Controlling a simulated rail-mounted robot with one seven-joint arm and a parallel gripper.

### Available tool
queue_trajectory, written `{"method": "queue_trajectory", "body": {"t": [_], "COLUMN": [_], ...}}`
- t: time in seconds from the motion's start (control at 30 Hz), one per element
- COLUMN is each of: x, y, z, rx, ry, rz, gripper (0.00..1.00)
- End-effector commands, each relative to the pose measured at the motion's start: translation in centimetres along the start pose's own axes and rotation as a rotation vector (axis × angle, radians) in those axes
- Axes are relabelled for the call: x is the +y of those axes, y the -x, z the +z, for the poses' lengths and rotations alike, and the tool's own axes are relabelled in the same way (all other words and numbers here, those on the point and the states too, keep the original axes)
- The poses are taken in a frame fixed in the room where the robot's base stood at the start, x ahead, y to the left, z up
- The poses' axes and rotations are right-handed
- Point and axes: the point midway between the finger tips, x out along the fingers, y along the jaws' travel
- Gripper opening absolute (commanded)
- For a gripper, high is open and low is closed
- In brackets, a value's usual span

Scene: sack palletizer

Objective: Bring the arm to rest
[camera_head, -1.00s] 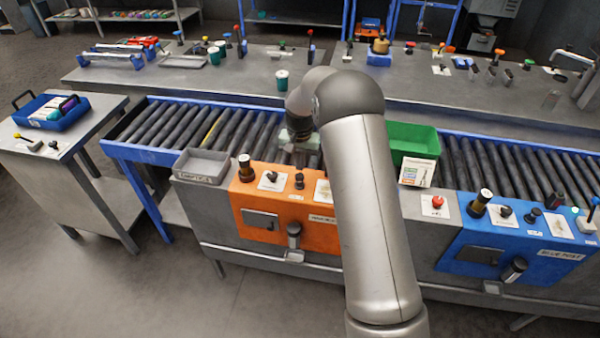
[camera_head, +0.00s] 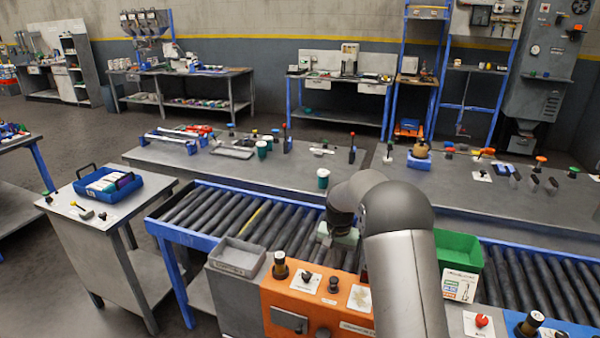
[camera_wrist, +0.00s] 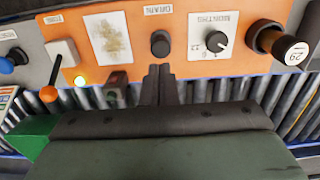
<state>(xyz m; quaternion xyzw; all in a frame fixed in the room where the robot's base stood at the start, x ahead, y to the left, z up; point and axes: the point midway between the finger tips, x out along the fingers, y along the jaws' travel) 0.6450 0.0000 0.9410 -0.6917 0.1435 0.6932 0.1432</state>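My gripper (camera_wrist: 160,72) shows in the wrist view with its two dark fingers together and nothing visible between them. The fingertips are in front of the orange control panel (camera_wrist: 130,45), close to a black knob (camera_wrist: 160,43); I cannot tell whether they touch it. In the head view my arm reaches forward over the roller conveyor, bent at the elbow. The end of my gripper (camera_head: 343,236) shows there only in part, above the rollers and behind the orange panel (camera_head: 305,297); its fingers cannot be made out.
A grey bin (camera_head: 238,257) stands left of the orange panel, and a green bin (camera_head: 457,250) right of my arm. The roller conveyor (camera_head: 220,215) runs behind the panels. A blue tray (camera_head: 108,186) sits on the left side table. Tools line the long bench (camera_head: 210,168).

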Motion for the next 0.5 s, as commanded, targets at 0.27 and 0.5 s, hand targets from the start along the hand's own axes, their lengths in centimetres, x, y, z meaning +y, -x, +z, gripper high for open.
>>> {"method": "queue_trajectory", "body": {"t": [0.27, 0.5], "x": [3.6, 8.9], "y": [9.0, 14.0], "z": [8.4, 20.8], "rx": [0.028, 0.052], "ry": [0.112, 0.249], "rz": [-0.009, -0.014], "gripper": [0.0, 0.0]}}
